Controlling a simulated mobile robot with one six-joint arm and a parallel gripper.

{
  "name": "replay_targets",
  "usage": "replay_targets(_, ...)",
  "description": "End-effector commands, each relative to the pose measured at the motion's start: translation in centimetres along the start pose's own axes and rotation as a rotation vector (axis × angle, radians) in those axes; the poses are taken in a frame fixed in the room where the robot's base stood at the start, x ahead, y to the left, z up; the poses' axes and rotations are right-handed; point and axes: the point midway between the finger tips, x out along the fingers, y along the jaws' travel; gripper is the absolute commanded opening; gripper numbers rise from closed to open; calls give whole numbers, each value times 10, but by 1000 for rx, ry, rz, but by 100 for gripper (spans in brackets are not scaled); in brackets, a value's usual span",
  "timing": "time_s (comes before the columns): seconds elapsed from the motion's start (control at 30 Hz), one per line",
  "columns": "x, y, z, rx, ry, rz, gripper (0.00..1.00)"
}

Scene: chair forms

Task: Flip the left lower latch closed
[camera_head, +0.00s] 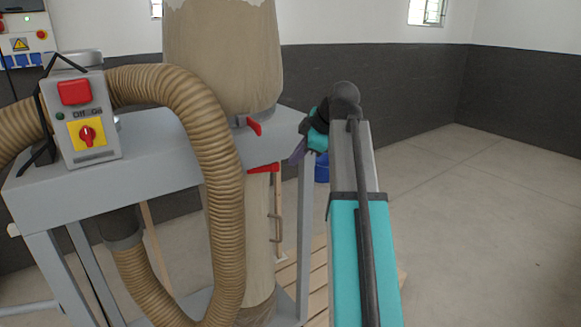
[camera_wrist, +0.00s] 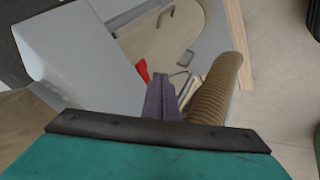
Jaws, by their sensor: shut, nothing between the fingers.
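The dust collector has a grey frame with a beige upper bag and a lower bag (camera_head: 257,225). A red upper latch (camera_head: 254,127) sits at the upper bag's base. A red lower latch (camera_head: 263,168) sticks out roughly level at the top of the lower bag. My gripper (camera_head: 297,152) is purple, shut and empty, to the right of the lower latch at the frame's edge. In the wrist view my gripper (camera_wrist: 161,80) shows its fingers together, with a red latch (camera_wrist: 142,69) just left of the tips. I cannot tell whether they touch.
A ribbed hose (camera_head: 222,170) loops in front of the frame (camera_head: 150,160), left of the latches. A control box (camera_head: 88,118) stands on the frame's left. A blue container (camera_head: 321,168) is behind my arm. The floor at right is clear.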

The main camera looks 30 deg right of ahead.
Motion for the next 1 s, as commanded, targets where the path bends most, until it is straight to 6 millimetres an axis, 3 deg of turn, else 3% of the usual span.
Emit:
replay_targets(0.3, -25, 2, 2, 0, -1, -1, 0)
replay_targets(1.0, -24, 1, -4, -7, 4, -5, 0)
